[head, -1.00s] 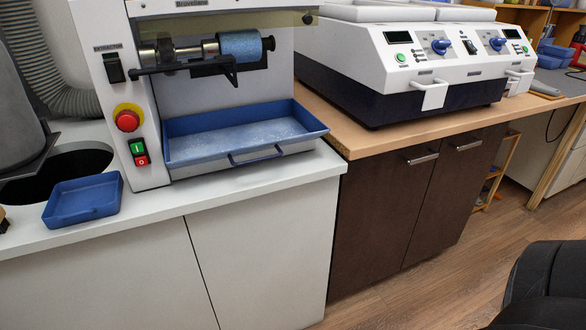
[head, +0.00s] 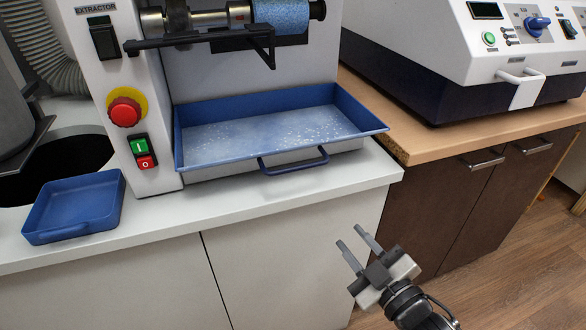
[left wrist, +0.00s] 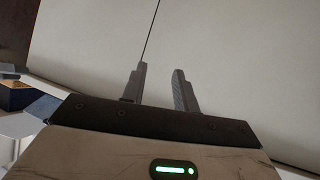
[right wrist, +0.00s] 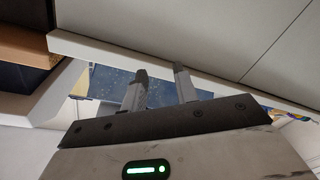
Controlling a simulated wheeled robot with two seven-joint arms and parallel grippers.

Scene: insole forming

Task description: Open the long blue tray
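The long blue tray (head: 262,128) sits under the roller of the white machine, with pale dust on its floor. Its blue loop handle (head: 293,162) is on the front side, above the white counter. My right gripper (head: 349,236) is open and empty, below and in front of the counter edge, apart from the handle. In the right wrist view, part of the blue tray (right wrist: 108,83) shows behind the open fingers (right wrist: 160,71). My left gripper (left wrist: 160,69) is open and empty before pale cabinet doors in the left wrist view. It is outside the head view.
A small blue tray (head: 74,206) stands at the left on the white counter (head: 190,222). The machine has a red emergency button (head: 125,109). A wooden counter (head: 400,130) with a white control unit (head: 470,60) is at the right. The counter before the long tray is clear.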

